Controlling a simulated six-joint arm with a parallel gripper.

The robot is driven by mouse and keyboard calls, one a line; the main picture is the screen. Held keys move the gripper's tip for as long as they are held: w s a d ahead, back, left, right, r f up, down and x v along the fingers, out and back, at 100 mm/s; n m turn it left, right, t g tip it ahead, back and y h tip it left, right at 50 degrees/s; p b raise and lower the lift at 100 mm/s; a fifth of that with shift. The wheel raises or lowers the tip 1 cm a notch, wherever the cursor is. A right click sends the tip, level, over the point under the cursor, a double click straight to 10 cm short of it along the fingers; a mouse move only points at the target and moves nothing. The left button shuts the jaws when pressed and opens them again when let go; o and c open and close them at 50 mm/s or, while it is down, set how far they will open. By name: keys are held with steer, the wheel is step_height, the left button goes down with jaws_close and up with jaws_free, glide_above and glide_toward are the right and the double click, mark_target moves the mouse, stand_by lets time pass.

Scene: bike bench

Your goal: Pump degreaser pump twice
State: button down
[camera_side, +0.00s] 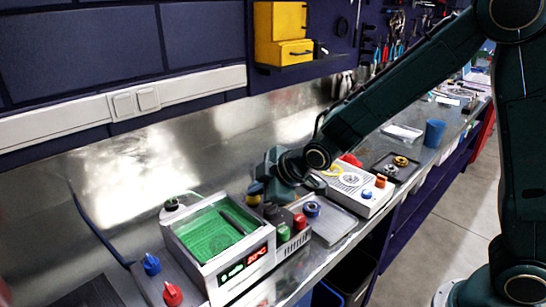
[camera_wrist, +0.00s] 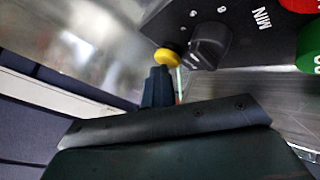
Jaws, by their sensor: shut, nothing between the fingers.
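A round yellow cap (camera_wrist: 168,57) shows in the wrist view just beyond the tips of my gripper (camera_wrist: 160,82). I take it to be the degreaser pump head, but no label shows. It also shows in the side view as a small yellow piece (camera_side: 254,199), mostly hidden beneath my gripper (camera_side: 264,180). The gripper's fingers are shut with nothing between them. The tips are very near the yellow cap; I cannot tell whether they touch it. The body below the cap is hidden.
A tank with green contents (camera_side: 212,234) and a red display stands left of the gripper. A control box with a dark knob (camera_wrist: 210,45), a red button (camera_side: 300,221) and a green button (camera_side: 284,233) is close by. A white appliance (camera_side: 360,205) stands right.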

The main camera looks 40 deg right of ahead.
mark_target(258, 199)
steer(key=shift+s+r, duration=0.1)
steer(key=shift+r, duration=2.75)
stand_by(0.6)
step_height(258, 199, up, 3)
steer(key=shift+r, duration=0.1)
stand_by(0.4)
